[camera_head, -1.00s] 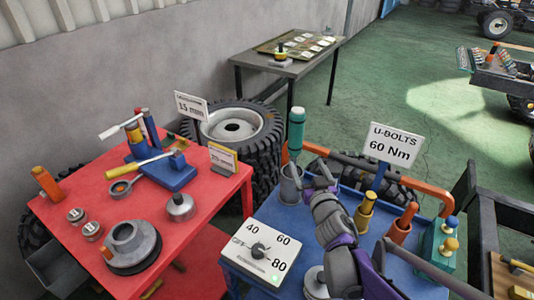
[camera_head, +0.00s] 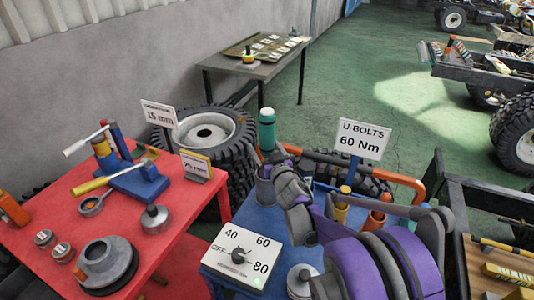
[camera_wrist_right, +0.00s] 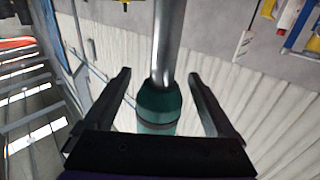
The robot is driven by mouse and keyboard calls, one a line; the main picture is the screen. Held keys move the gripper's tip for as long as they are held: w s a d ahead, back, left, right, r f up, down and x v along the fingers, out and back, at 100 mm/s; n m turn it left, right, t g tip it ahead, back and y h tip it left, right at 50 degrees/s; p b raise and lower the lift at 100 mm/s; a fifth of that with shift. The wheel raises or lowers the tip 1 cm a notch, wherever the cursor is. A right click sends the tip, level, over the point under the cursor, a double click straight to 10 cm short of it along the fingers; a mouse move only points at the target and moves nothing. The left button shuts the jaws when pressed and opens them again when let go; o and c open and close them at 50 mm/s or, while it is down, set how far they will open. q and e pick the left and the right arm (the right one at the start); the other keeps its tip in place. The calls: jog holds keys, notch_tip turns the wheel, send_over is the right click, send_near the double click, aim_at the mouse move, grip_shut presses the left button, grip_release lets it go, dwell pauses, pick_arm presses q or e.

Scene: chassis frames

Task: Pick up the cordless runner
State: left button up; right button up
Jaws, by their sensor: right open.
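A teal cylindrical tool, apparently the cordless runner (camera_head: 267,130), stands upright at the back left of the blue cart, above a grey cup (camera_head: 264,186). In the right wrist view the teal body (camera_wrist_right: 159,108) with its bare metal shaft lies between the two fingers of my right gripper (camera_wrist_right: 159,75), with gaps on both sides. The right gripper is open. In the head view this gripper (camera_head: 277,163) is at the tool's lower part, partly hidden by its own arm. My left gripper is not in view.
The blue cart also carries a dial box (camera_head: 240,257), a "U-BOLTS 60 Nm" sign (camera_head: 363,140) and orange and yellow holders. An orange rail (camera_head: 405,181) runs behind. The red table (camera_head: 200,215) with several tools stands at left. Green floor beyond is open.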

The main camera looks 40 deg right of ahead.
jog(key=shift+w+d, duration=0.1)
jog(key=shift+w, duration=0.3)
grip_shut()
dwell(0.4)
